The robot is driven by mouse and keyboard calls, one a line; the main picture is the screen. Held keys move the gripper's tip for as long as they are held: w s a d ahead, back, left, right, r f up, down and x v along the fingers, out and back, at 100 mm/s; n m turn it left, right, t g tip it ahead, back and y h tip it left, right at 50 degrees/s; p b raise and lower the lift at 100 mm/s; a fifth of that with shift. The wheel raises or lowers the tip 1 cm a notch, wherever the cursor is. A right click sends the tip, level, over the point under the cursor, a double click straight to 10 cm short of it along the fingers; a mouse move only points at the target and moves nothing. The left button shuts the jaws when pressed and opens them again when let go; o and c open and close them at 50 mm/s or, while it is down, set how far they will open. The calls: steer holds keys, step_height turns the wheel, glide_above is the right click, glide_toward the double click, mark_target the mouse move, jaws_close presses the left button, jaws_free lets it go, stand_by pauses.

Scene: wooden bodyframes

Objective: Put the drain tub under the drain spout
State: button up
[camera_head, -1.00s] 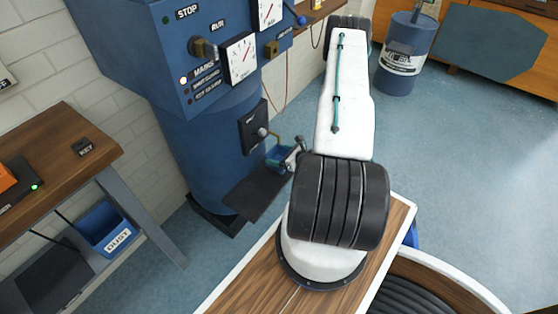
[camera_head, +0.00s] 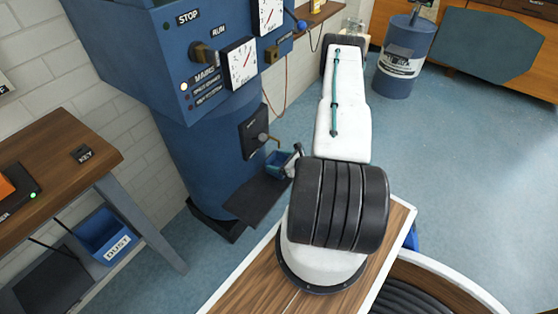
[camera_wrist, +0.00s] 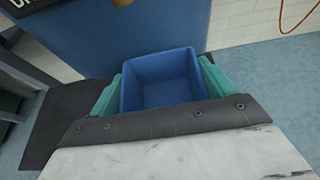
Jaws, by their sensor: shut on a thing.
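The drain tub, a small open blue box (camera_wrist: 160,80), is held between the teal fingers of my gripper (camera_wrist: 160,88) in the wrist view. It looks empty. In the head view the tub (camera_head: 277,164) is just below and to the right of the brass drain spout (camera_head: 263,137), which sticks out from a black plate on the blue machine. My gripper (camera_head: 290,163) is shut on the tub there, partly hidden by my arm. I cannot tell whether the tub is directly under the spout's mouth.
The blue machine (camera_head: 205,150) stands at the left of my arm. A wooden workbench (camera_head: 55,165) with a blue DUST bin (camera_head: 104,236) below is at left. A blue drum (camera_head: 404,55) stands back right; floor between is clear.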

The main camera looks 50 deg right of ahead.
steer(key=o, duration=1.8)
steer(key=shift+f, duration=0.1)
steer(key=v, duration=1.2)
